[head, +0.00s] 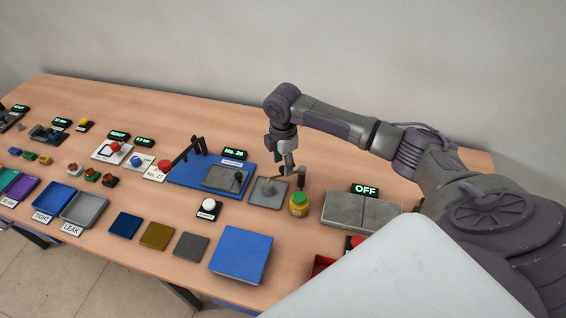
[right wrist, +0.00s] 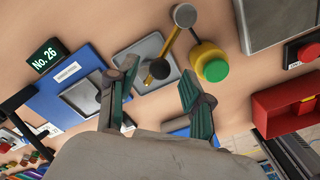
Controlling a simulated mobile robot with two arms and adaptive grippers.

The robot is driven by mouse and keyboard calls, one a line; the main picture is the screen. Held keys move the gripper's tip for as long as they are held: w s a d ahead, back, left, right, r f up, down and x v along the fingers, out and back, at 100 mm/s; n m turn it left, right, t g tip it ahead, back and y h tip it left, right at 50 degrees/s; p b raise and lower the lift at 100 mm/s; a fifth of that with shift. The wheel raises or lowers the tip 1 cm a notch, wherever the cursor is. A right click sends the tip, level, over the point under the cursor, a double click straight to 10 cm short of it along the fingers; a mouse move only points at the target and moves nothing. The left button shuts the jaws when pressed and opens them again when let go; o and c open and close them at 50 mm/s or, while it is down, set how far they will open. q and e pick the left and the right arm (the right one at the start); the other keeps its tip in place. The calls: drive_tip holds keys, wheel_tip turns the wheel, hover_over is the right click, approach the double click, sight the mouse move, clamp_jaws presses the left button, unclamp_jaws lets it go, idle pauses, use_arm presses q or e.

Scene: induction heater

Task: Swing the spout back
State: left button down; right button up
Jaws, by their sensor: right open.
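The spout (head: 284,174) is a thin brass-coloured arm. It runs from a dark upright post beside a yellow jar to over a grey square tray (head: 258,196). In the right wrist view the spout (right wrist: 171,43) ends in a dark rounded tip over the tray (right wrist: 133,53). My right gripper (head: 287,166) is above the spout and partly hides it. Contact cannot be told. My left gripper is not in view.
A yellow jar with a green lid (head: 299,204) stands right of the tray, close to the post. A grey block (head: 348,208) with an OFF display lies further right. A blue base (head: 188,178) with a black lever is on the left.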

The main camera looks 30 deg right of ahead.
drive_tip(key=shift+f, duration=0.7)
clamp_jaws()
